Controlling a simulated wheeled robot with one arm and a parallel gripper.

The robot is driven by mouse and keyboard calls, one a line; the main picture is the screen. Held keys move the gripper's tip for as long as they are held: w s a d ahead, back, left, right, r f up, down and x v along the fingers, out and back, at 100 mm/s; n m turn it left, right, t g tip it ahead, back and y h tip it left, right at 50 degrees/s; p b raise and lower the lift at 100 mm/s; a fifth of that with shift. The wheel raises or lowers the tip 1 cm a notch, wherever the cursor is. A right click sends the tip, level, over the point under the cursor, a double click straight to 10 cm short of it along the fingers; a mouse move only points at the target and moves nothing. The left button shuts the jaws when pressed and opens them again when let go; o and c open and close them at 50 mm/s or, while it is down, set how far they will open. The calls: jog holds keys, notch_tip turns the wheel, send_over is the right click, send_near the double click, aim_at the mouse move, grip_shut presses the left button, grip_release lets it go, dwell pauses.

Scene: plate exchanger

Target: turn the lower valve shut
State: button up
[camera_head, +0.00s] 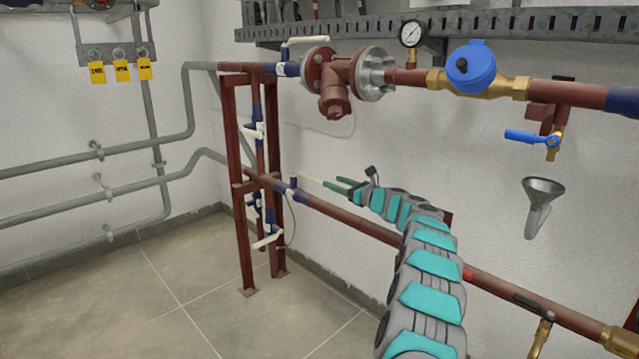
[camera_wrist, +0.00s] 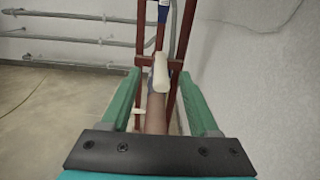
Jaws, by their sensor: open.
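The lower valve (camera_head: 289,190) is a blue-bodied valve on the lower red-brown pipe, just right of the red frame. Its white lever handle (camera_head: 309,180) reaches right from the stem, toward my gripper. My gripper (camera_head: 338,185) has green fingers and is at the lever's free end. In the wrist view the pale lever (camera_wrist: 160,74) lies between the two open fingers (camera_wrist: 159,86), above the pipe (camera_wrist: 155,112), and looks roughly in line with it. The fingers stand apart from the lever on both sides. The valve body is mostly hidden behind the lever there.
The red upright frame (camera_head: 240,200) stands just beyond the valve, with other white-handled valves (camera_head: 267,238) on it. The upper pipe (camera_head: 405,76) with gauge (camera_head: 412,33) and blue meter (camera_head: 470,66) runs above my arm. The white wall is close behind. Floor at left is clear.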

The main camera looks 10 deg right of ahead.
aim_at(320, 179)
jog(key=shift+w+d+f, duration=0.1)
jog(key=shift+w+f, duration=0.2)
jog(key=shift+f, duration=0.55)
jog(key=shift+w+f, duration=0.2)
jog(key=shift+w, duration=0.05)
jog(key=shift+p+x, duration=0.3)
jog(key=shift+x, duration=0.95)
jog(key=shift+w+a, duration=0.2)
jog(key=shift+w, duration=0.05)
jog(key=shift+w+a+p, duration=0.3)
jog(key=shift+w+a, duration=0.2)
jog(key=shift+w, duration=0.05)
jog(key=shift+w+a+r+p, duration=0.1)
jog(key=shift+w+a+p, duration=0.15)
jog(key=shift+w+p, duration=0.3)
jog(key=shift+p+x, duration=0.45)
jog(key=shift+x, duration=0.3)
jog(key=shift+a, duration=0.15)
